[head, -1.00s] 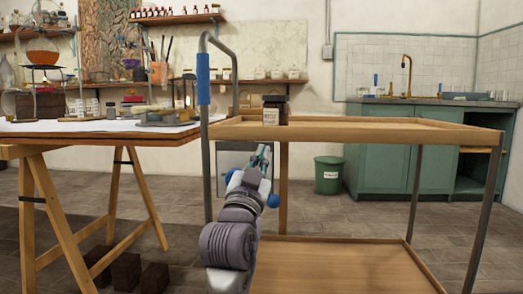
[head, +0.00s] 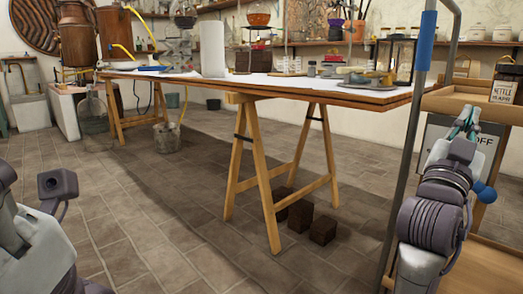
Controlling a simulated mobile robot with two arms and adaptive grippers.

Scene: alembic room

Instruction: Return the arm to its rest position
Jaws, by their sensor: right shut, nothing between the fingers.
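My right arm rises at the right of the head view, just beside the cart's metal post. Its gripper (head: 467,121) points up and away in front of the wooden cart (head: 455,103), below the tray rim in the picture. The fingers are shut and hold nothing. Part of my left arm shows at the lower left edge, but its gripper is out of the picture.
A long trestle table (head: 330,91) with a white cylinder (head: 213,49) and glassware crosses the back. Dark blocks (head: 299,215) lie beneath it. A labelled jar (head: 507,84) stands on the cart. The tiled floor (head: 165,225) at centre left is open.

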